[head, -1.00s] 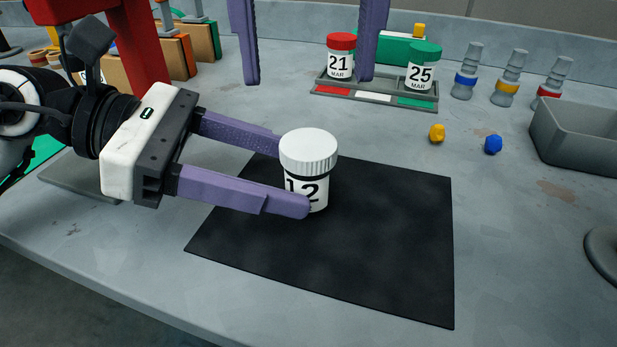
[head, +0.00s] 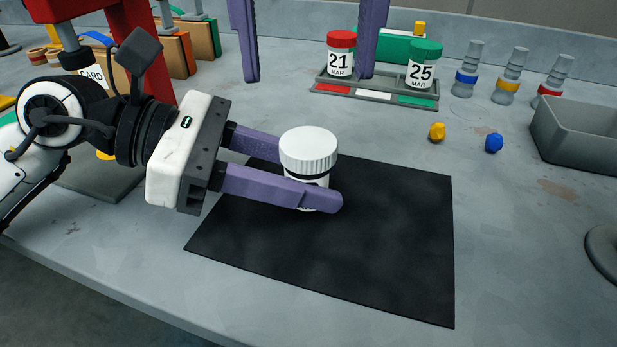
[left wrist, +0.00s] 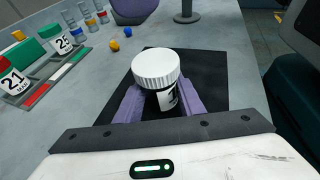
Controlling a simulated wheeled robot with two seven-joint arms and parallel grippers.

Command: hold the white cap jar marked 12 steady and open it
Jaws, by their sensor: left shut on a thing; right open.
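The white cap jar (head: 309,152) stands upright on the black mat (head: 390,270), its ribbed white cap on. My left gripper (head: 315,185) is shut on the jar's body below the cap, and its near finger hides most of the number. In the left wrist view the jar (left wrist: 157,68) sits between the two purple fingers, with part of a black digit showing. My right gripper (head: 308,45) is open and empty, its two fingers hanging down at the top of the head view, behind the jar.
A tray (head: 375,95) at the back holds a red cap jar (head: 340,55) marked 21 and a green cap jar (head: 423,65) marked 25. Yellow (head: 437,132) and blue (head: 493,143) lumps lie to the right, near a grey bin (head: 580,140). The mat's front is clear.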

